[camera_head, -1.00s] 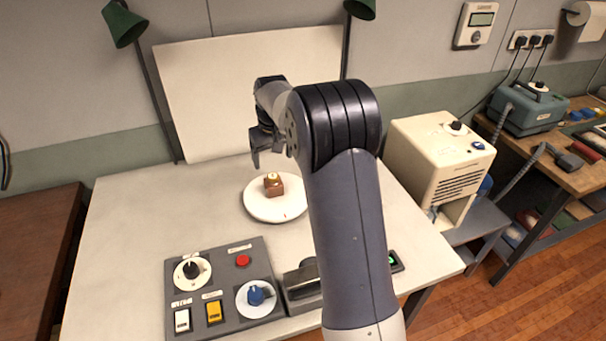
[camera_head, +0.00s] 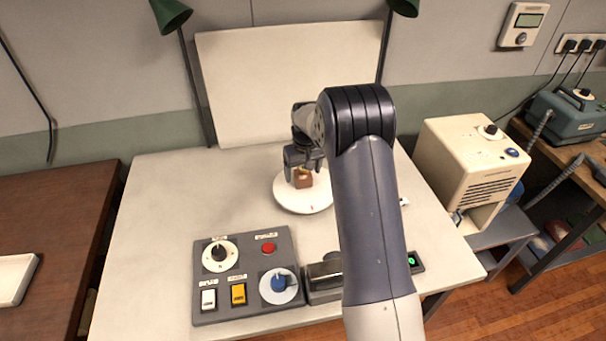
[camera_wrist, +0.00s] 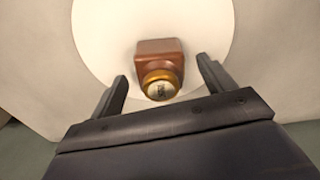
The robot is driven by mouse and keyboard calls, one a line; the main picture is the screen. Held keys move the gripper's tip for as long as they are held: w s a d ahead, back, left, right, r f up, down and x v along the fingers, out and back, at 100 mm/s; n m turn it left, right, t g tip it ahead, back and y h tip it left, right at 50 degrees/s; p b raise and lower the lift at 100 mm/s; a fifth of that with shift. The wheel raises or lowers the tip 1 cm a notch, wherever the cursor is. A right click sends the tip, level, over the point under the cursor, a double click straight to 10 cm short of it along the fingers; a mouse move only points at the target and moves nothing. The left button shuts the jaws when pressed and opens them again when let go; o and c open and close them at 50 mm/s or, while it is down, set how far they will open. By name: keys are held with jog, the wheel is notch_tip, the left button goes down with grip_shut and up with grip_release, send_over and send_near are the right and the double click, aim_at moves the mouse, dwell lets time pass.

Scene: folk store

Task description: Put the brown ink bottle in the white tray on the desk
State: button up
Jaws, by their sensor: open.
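The brown ink bottle (camera_head: 303,180) stands on a round white plate (camera_head: 301,203) on the light worktable. In the wrist view the bottle (camera_wrist: 160,62) shows its square brown body and a gold-rimmed cap. My gripper (camera_head: 304,172) is open just above the bottle. In the wrist view its fingers (camera_wrist: 163,82) are apart on either side of the cap, with gaps at both sides. A white tray (camera_head: 14,279) lies on the dark brown desk at the far left, partly cut off by the picture edge.
A grey control panel (camera_head: 247,274) with knobs and switches lies at the table's front. A white backboard (camera_head: 290,80) stands behind, with green lamps (camera_head: 170,14) above. A cream machine (camera_head: 470,165) stands at the right. The table's left part is clear.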

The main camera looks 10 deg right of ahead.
jog(key=shift+f, duration=0.35)
jog(key=shift+c, duration=0.3)
jog(key=c, duration=1.2)
